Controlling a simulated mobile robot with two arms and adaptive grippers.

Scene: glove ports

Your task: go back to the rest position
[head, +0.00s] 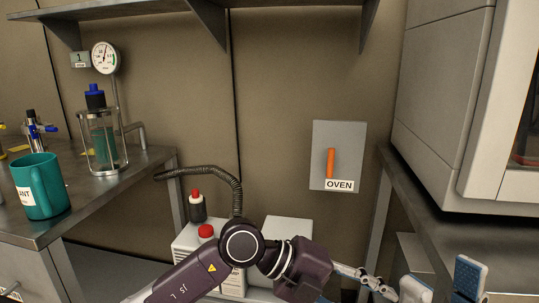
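The arm crosses the lower middle of the view, in front of a white machine with a red knob. Part of the gripper is cut off by the bottom edge.
A teal mug (40,187) and a glass vessel with a blue cap (102,138) stand on the left bench (142,163). A wall panel marked OVEN (350,160) has an orange handle. A white cabinet (436,110) stands on the right bench.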

